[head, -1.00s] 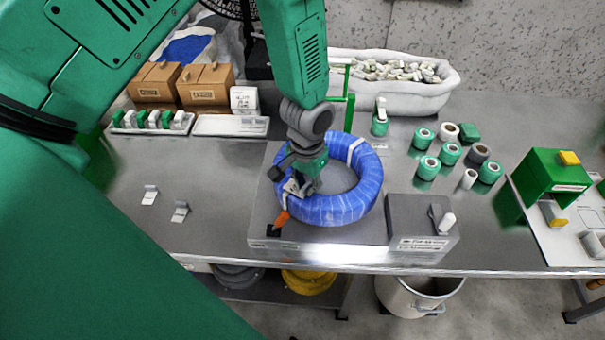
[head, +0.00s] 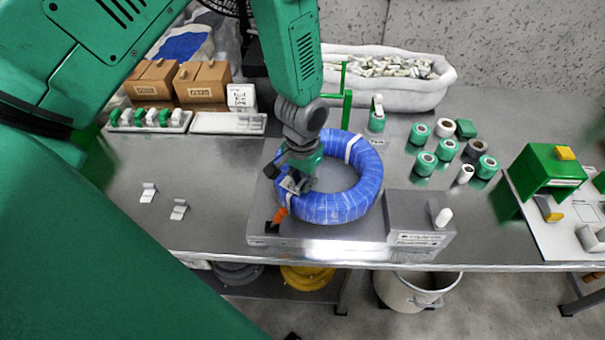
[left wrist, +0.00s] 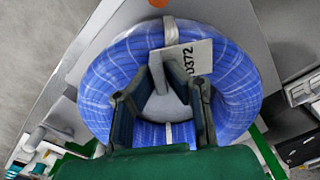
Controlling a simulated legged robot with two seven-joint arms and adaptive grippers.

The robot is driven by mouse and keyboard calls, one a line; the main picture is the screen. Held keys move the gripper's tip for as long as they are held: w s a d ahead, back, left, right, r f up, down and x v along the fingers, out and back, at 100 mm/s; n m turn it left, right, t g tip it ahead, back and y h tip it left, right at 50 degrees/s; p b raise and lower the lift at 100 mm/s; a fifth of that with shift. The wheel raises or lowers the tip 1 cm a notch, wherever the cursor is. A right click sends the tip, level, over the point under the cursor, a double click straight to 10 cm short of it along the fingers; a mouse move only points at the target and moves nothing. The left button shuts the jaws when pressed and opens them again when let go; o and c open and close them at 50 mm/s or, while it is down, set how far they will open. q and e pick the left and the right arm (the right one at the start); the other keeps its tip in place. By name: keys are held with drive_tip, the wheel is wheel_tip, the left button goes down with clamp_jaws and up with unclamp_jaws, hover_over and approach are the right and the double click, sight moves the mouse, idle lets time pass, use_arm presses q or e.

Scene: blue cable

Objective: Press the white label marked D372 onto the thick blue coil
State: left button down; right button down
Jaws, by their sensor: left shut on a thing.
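The thick blue coil (head: 345,207) lies flat on a grey board, with white ties around it. It also fills the left wrist view (left wrist: 105,75). My left gripper (head: 293,184) is over the coil's left side, pointing down. In the left wrist view its fingertips (left wrist: 166,72) are close together at the white label marked D372 (left wrist: 198,56), and the gripper is shut on the label. The label lies over the coil's band beside a white tie. Whether its whole face touches the coil cannot be told. My right gripper is not in view.
Two loose white labels (head: 179,209) lie on the table at left. A grey block (head: 408,214) stands right of the coil. Green and white rolls (head: 426,163) stand behind it, near a white bin (head: 405,98). A green device (head: 545,172) is at far right.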

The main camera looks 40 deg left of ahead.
use_arm(q)
drive_tip(key=shift+a+f, duration=0.1)
drive_tip(key=shift+a, duration=0.3)
drive_tip(key=shift+a+f, duration=0.15)
drive_tip(key=shift+a, duration=0.35)
drive_tip(key=shift+d, duration=0.55)
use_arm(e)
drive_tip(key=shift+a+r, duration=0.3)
use_arm(q)
drive_tip(key=shift+a, duration=0.25)
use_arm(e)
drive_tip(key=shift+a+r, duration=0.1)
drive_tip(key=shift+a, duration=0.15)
use_arm(q)
drive_tip(key=shift+s+d+f+p, duration=0.1)
drive_tip(key=shift+s+d+p, duration=0.05)
drive_tip(key=shift+p, duration=0.35)
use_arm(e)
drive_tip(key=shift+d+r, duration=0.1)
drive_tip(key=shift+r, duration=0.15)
use_arm(q)
drive_tip(key=c, duration=1.9)
unclamp_jaws()
drive_tip(key=shift+c, duration=0.2)
drive_tip(key=o, duration=0.6)
